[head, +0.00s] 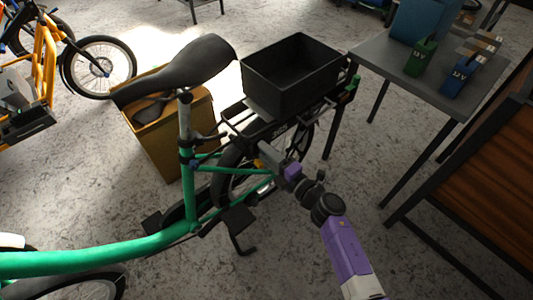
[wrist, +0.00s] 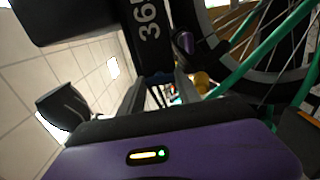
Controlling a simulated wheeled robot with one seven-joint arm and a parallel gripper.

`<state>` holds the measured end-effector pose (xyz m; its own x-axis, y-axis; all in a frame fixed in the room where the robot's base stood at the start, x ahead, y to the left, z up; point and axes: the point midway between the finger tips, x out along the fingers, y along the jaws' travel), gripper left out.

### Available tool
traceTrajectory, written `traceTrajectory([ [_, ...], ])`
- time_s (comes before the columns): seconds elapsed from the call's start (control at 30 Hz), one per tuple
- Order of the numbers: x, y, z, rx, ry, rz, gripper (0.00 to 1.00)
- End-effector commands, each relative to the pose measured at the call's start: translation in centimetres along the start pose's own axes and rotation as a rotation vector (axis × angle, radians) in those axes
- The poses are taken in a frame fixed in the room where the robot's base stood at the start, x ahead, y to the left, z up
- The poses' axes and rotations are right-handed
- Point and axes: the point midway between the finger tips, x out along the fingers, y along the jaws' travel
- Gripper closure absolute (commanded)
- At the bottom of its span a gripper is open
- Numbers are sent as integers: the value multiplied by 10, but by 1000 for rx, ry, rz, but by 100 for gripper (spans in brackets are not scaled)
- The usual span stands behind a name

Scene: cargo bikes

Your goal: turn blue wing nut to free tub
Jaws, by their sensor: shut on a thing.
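The tub (head: 292,75) is a black open box, upright and empty, on the rear rack (head: 270,125) of the green bike. In the wrist view the dark rack part marked 365 (wrist: 147,35) runs down to my fingers. My gripper (head: 264,165) is below the rack, beside the rear wheel. In the wrist view my gripper (wrist: 158,80) has its fingers closed against a small dark piece at the rack's lower end. The blue wing nut does not show clearly; it appears hidden between the fingers. A purple-faced dark knob (wrist: 185,42) sits just right of them.
The rear wheel (wrist: 235,65) and green frame tubes are close on the right in the wrist view. A cardboard box (head: 170,125) stands behind the saddle (head: 185,70). A grey table (head: 425,75) with green and blue items is at right.

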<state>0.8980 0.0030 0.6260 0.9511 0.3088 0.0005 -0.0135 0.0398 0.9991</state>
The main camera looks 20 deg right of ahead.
Motion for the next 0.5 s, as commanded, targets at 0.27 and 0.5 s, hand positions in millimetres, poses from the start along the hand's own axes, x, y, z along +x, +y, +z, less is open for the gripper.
traceTrajectory([
  [0.27,0,-1,0,-5,0,-2,100],
  [0.5,0,-1,0,-4,0,-2,38],
])
